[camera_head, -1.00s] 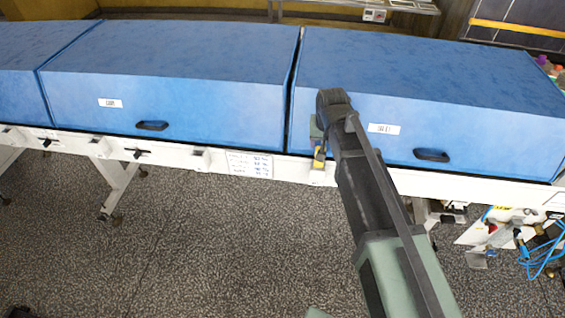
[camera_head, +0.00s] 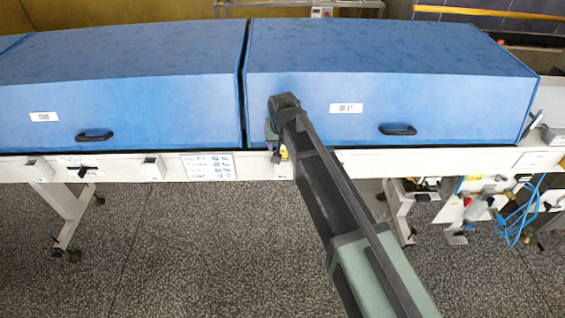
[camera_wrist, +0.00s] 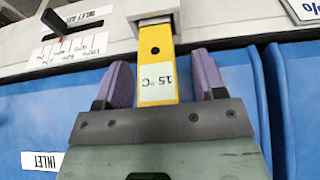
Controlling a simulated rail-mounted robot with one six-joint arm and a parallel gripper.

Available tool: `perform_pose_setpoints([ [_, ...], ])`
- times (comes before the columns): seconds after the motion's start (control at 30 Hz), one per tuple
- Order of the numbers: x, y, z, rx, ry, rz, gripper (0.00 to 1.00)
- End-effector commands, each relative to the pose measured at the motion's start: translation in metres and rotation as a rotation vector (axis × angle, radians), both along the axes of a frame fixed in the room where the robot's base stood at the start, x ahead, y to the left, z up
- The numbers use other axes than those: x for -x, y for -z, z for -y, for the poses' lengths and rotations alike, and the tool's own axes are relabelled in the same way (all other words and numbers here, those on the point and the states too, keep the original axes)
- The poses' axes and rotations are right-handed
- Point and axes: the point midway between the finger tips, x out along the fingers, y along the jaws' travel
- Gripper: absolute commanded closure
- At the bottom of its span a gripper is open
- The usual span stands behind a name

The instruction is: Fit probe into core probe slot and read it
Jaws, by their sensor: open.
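The yellow probe (camera_wrist: 156,62) shows in the wrist view with a pale label reading 15 °C. Its far end meets a pale bracket (camera_wrist: 152,24) on the white rail; I take this for the core probe slot, whose inside is hidden. My gripper (camera_wrist: 160,80) is open, with one purple finger on each side of the probe. A gap shows between the probe and each finger. In the head view my gripper (camera_head: 275,133) is at the rail's front face, mostly hidden by my arm, with a bit of yellow (camera_head: 284,152) beside it.
Blue covers (camera_head: 390,105) with black handles stand along the white rail (camera_head: 330,165). A settings card (camera_head: 208,166) is left of my gripper. Blue cables and fittings (camera_head: 520,210) hang at the right. The speckled floor in front is clear.

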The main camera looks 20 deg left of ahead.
Motion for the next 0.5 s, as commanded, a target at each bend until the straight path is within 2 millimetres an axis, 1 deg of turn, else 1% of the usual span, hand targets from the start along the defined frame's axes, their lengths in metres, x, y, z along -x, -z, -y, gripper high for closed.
perform_pose_setpoints([
  [0.03, -0.0014, 0.0082, -0.0005, 0.0, 0.0, 0.0, 0.36],
  [0.2, -0.0012, 0.0036, -0.0002, 0.0, 0.0, 0.0, 0.36],
  [0.27, -0.0012, 0.0035, -0.0002, 0.0, 0.0, 0.0, 0.44],
  [0.5, -0.0011, 0.0034, -0.0003, 0.0, 0.0, 0.0, 0.81],
])
